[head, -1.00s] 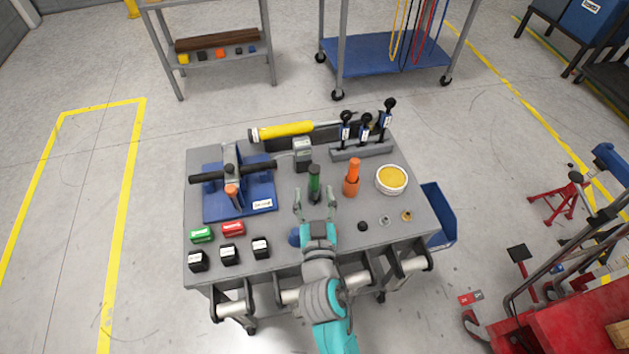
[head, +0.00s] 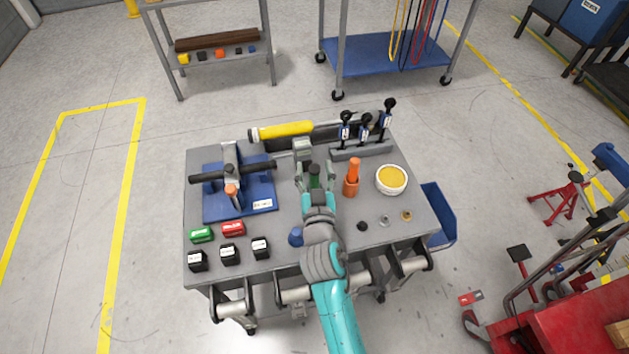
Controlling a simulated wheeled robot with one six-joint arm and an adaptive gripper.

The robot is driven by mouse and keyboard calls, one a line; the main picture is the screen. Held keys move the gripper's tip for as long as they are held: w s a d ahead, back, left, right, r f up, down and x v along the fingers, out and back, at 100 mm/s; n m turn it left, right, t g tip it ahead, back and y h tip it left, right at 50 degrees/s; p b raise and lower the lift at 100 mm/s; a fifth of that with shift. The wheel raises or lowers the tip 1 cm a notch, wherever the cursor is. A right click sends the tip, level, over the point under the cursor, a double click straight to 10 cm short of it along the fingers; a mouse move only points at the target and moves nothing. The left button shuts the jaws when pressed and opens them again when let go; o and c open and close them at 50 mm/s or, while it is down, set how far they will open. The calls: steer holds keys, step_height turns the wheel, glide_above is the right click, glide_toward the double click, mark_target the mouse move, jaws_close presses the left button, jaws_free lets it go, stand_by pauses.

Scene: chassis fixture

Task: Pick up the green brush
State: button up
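The green brush (head: 315,170) stands upright near the middle of the grey cart top; its lower part is hidden behind my gripper. My gripper (head: 314,172) is open, with one finger to the left of the brush and one to the right. A gap shows on at least the left side. I cannot tell whether either finger touches it.
An orange brush-like tool (head: 353,173) stands close on the right, beside a bowl of yellow material (head: 391,180). A grey block (head: 303,146) is just behind. The blue fixture (head: 262,191) lies left, and a blue round object (head: 296,237) sits in front.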

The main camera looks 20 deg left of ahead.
jaws_close()
steer(key=shift+r, duration=0.15)
step_height(320, 180, up, 28)
stand_by(0.5)
steer(key=c, duration=0.5)
jaws_free()
jaws_close()
